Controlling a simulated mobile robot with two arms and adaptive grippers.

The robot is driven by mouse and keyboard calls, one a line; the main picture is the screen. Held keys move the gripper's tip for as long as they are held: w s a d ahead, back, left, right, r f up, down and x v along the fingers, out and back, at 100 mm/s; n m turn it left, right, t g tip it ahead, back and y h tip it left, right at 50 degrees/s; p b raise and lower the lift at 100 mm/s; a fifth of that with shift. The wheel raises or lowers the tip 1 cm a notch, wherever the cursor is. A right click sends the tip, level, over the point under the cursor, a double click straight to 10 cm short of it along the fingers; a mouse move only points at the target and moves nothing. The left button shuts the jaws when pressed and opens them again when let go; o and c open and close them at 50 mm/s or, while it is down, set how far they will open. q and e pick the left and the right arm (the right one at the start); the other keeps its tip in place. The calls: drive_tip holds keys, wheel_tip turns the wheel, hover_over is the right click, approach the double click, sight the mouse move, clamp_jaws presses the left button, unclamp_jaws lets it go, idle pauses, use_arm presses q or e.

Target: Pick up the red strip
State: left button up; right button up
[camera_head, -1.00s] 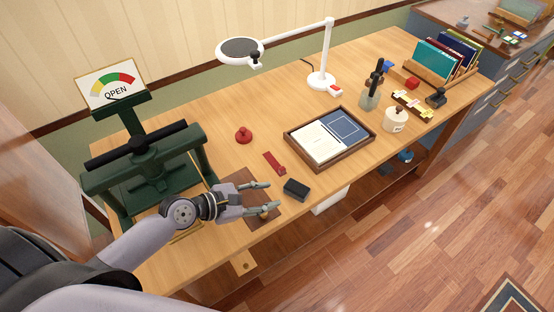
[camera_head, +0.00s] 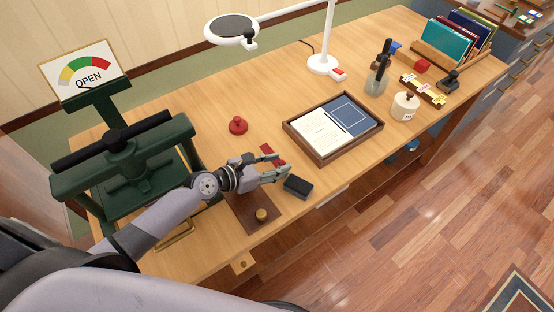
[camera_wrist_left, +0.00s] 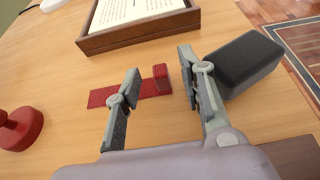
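The red strip (camera_head: 267,150) lies flat on the wooden desk, left of the wooden tray, and is partly hidden by my left gripper in the head view. In the left wrist view the red strip (camera_wrist_left: 108,96) has a small raised red block at its right end and lies ahead of the fingertips. My left gripper (camera_head: 280,168) is open and empty, just above the desk beside the strip. In the left wrist view my left gripper (camera_wrist_left: 160,62) shows its two fingers apart, with the block end between them. My right gripper is not visible.
A dark block (camera_head: 298,187) sits close to the right finger. A red knobbed stamp (camera_head: 238,126) stands to the left. The wooden tray (camera_head: 318,160) with papers lies behind.

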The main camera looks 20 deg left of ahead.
use_arm(q)
drive_tip(key=shift+w+d+f, duration=0.1)
drive_tip(key=shift+w+d, duration=0.05)
drive_tip(key=shift+w, duration=0.05)
drive_tip(key=c, duration=0.9)
clamp_jaws()
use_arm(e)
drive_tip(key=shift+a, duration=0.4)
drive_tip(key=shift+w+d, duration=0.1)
use_arm(q)
drive_tip(key=shift+r, duration=0.3)
wheel_tip(320, 180, up, 6)
drive_tip(key=p, duration=0.3)
wheel_tip(320, 180, up, 14)
drive_tip(key=p, duration=0.1)
drive_tip(key=shift+f+p, duration=0.25)
drive_tip(key=shift+p, duration=0.15)
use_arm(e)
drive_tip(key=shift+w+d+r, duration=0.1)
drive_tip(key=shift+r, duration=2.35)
